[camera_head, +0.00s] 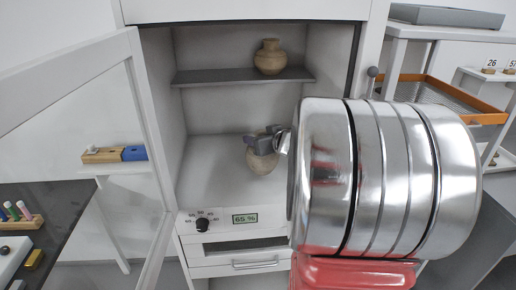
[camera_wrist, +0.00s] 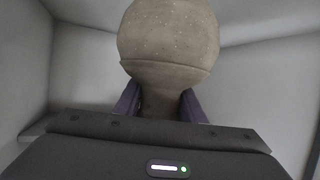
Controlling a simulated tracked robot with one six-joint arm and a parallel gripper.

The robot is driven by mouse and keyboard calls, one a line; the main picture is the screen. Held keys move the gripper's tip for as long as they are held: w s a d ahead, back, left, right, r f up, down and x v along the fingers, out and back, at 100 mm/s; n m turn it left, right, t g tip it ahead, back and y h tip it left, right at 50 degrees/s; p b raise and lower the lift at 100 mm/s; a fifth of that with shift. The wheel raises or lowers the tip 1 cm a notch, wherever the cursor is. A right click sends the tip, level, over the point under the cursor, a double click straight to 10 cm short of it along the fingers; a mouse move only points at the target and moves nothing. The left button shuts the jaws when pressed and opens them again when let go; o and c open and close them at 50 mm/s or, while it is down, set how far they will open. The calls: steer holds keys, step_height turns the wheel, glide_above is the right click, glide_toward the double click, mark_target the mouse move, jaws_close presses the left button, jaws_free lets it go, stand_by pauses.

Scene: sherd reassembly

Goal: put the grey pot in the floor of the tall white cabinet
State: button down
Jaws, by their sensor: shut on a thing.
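The grey pot (camera_head: 262,162) is inside the tall white cabinet (camera_head: 158,95), in the lower compartment above or on its floor (camera_head: 212,180). I cannot tell whether it touches the floor. My gripper (camera_head: 266,141) is shut on the pot's neck. In the wrist view the pot's speckled round body (camera_wrist: 168,35) shows beyond the jaws, and its neck sits between the two purple-grey fingers (camera_wrist: 160,105). My arm's large silvery link hides the cabinet's right side in the head view.
A tan pot (camera_head: 269,57) stands on the grey shelf (camera_head: 200,77) above. The cabinet's glazed door (camera_head: 148,120) is open to the left. Below are a dial (camera_head: 203,225) and a display (camera_head: 245,218) reading 65 %. An orange-edged tray (camera_head: 450,95) lies on the right rack.

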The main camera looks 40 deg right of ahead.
mark_target(264, 166)
steer(key=shift+s+f, duration=0.1)
steer(key=shift+f, duration=1.75)
steer(key=shift+f, duration=0.1)
steer(key=c, duration=1.2)
jaws_free()
steer(key=shift+o, duration=0.2)
steer(key=shift+v, duration=0.85)
steer(key=v, duration=1)
steer(key=shift+r, duration=0.25)
